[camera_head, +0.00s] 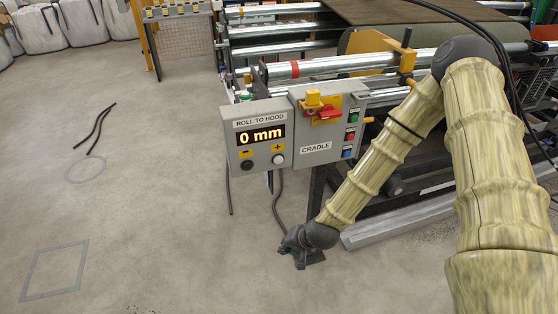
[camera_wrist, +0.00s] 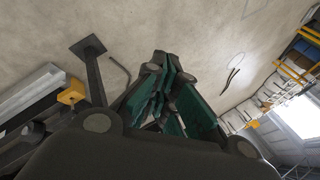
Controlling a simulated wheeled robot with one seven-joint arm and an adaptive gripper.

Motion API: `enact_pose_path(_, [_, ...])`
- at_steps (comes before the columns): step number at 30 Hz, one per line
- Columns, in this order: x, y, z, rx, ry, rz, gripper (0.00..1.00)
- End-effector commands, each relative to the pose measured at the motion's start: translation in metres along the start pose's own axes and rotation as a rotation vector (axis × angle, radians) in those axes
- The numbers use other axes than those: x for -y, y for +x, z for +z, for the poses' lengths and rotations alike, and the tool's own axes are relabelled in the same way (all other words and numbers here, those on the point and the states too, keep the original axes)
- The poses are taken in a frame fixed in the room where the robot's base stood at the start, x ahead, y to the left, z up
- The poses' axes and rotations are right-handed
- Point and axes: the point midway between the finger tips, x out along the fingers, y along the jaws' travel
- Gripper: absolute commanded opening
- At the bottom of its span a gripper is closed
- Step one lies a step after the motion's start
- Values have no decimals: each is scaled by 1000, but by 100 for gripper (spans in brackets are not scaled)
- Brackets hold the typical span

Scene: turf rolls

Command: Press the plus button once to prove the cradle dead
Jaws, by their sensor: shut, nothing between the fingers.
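The grey control box (camera_head: 258,133) labelled "ROLL TO HOOD" has a lit display (camera_head: 261,136) reading 0 mm. Below the display, the plus button (camera_head: 278,159) is a pale round knob under a yellow plus mark. A dark minus button (camera_head: 247,165) sits to its left. Beside it is the grey CRADLE box (camera_head: 325,148), with a red switch handle (camera_head: 324,115) on a yellow plate and a yellow padlock-like block (camera_head: 313,98). My gripper (camera_head: 286,250) is below the boxes, well apart from the buttons. In the wrist view its fingers (camera_wrist: 168,98) are shut and empty.
The CRADLE box also carries green, red and blue buttons (camera_head: 350,136) on its right side. A roller machine (camera_head: 330,64) stands behind the boxes. Cables (camera_head: 279,200) hang below them. The concrete floor (camera_head: 150,190) to the left is largely clear, with a loose dark cable (camera_head: 95,128).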

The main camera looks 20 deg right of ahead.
Motion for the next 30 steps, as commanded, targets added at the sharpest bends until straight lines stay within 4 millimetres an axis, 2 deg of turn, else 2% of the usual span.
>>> enact_pose_path(1, [15,-5,-22,-28,39,-35,0])
enact_pose_path(6, [56,-24,-90,-106,153,-143,0])
enact_pose_path(9, [73,-36,-121,-139,202,-191,0])
enact_pose_path(12, [84,-46,-143,-163,237,-225,0])
enact_pose_path(18, [91,-54,-161,-182,263,-252,0])
enact_pose_path(30, [93,-53,-162,-181,262,-252,0])
